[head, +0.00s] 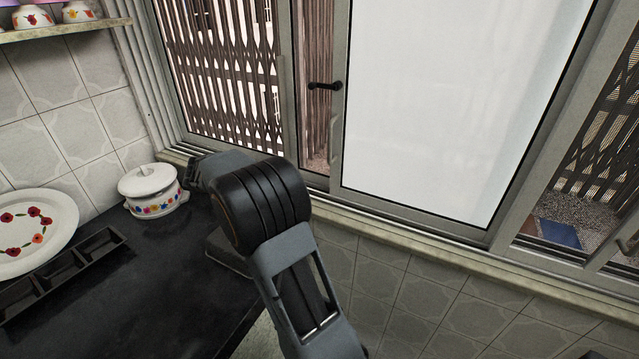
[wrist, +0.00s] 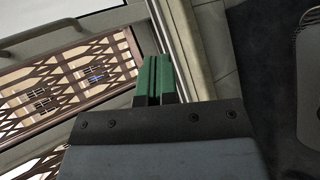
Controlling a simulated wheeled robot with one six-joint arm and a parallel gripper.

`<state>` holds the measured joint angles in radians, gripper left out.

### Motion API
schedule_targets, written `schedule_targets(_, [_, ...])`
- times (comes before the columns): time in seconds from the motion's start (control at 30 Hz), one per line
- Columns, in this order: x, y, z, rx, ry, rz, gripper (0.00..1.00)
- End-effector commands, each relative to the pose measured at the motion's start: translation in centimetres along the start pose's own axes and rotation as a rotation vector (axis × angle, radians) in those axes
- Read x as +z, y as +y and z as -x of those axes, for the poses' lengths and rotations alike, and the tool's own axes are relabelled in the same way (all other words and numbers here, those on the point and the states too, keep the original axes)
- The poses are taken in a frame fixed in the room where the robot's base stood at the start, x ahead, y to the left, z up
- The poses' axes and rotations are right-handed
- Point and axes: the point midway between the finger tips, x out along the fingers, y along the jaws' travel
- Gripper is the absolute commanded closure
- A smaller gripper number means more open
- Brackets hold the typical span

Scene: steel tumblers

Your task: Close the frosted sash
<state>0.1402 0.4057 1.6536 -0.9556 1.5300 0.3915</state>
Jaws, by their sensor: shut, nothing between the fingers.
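The frosted sash (head: 450,100) is a large white panel in a grey metal frame, right of centre in the head view. A strip with brown lattice shows between its left stile and the grey upright further left. A black lever handle (head: 325,86) shows at the sash's left edge; I cannot tell which frame carries it. My gripper (wrist: 154,78) has green fingers pressed together and empty in the wrist view, near a pale window frame edge. In the head view my arm reaches toward the sill left of the sash, and the fingertips cannot be made out.
A dark countertop (head: 120,290) lies at lower left. On it are a lidded white flowered pot (head: 152,191), close to my arm, a flowered plate (head: 32,232) and a black divided tray (head: 65,275). A stone sill (head: 400,238) runs below the window. Lattice grilles stand outside.

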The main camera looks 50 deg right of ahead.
Motion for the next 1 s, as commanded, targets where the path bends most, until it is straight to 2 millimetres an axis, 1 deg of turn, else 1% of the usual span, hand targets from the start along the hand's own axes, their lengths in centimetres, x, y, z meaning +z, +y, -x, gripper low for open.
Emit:
schedule_targets(0.03, [-1.9,-0.2,-1.2,0.086,-0.034,-0.019,1.0])
schedule_targets(0.1, [-3.8,0.2,-2.3,0.199,-0.067,-0.055,1.0])
schedule_targets(0.2, [-6.0,0.3,-3.4,0.333,-0.097,-0.1,1.0])
schedule_targets(0.3, [-7.4,0.3,-4.2,0.433,-0.115,-0.138,1.0])
schedule_targets(0.4, [-8.2,0.2,-4.7,0.499,-0.124,-0.164,1.0])
schedule_targets(0.57, [-8.6,0.6,-5.6,0.547,-0.129,-0.184,1.0])
schedule_targets(0.67, [-8.4,1.4,-6.7,0.552,-0.131,-0.185,1.0])
schedule_targets(1.0, [-7.3,4.7,-12.1,0.55,-0.13,-0.185,1.0])
